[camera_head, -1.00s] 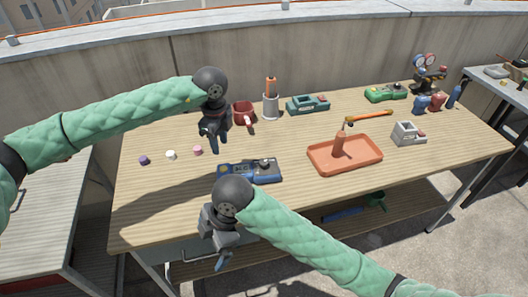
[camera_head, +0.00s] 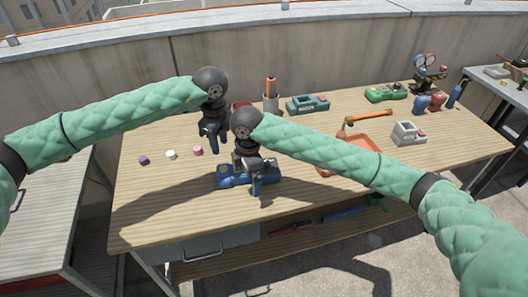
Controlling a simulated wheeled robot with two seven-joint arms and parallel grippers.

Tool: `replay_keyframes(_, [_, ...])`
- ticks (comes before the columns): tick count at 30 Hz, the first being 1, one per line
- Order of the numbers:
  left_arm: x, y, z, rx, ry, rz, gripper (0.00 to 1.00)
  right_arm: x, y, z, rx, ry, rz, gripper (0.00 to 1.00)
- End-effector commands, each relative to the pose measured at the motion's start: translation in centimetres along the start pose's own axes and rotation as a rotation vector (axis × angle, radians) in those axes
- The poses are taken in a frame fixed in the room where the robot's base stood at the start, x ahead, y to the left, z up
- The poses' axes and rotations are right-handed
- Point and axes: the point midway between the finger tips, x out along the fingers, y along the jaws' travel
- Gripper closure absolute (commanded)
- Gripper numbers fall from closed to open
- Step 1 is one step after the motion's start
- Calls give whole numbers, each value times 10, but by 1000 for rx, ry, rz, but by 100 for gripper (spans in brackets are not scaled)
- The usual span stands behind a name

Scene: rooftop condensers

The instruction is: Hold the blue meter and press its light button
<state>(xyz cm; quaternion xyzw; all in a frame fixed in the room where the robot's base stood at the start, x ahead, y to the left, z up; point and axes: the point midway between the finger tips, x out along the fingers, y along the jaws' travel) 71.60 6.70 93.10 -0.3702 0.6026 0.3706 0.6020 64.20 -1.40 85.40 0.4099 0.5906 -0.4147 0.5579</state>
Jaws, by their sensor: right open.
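The blue meter (camera_head: 232,178) lies on the wooden table near its front edge, left of the middle. My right gripper (camera_head: 257,188) is open and hangs over the meter's right part, hiding much of its face; its light button cannot be made out. Whether the fingers touch the meter cannot be told. My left gripper (camera_head: 214,143) points down above the table, behind and a little left of the meter, apart from it. The gap between its fingers is not clear, and nothing is seen in it.
Small purple (camera_head: 144,160), white (camera_head: 170,155) and pink (camera_head: 197,151) pieces lie at left. An orange tray (camera_head: 370,142) is partly behind my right arm. The table's front left is clear.

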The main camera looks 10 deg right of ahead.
Motion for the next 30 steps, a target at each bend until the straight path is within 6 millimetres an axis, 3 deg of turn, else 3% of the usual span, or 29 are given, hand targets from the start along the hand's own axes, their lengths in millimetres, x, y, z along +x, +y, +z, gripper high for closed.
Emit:
replay_keyframes(3, [0,0,0,0,0,0,64,-10,27,36,126,-18,16,0])
replay_keyframes(9, [0,0,0,0,0,0,64,-21,49,68,244,-28,32,0])
replay_keyframes(14, [0,0,0,0,0,0,64,-17,53,74,267,-29,35,0])
replay_keyframes(30, [0,0,0,0,0,0,64,47,55,76,266,-29,35,0])
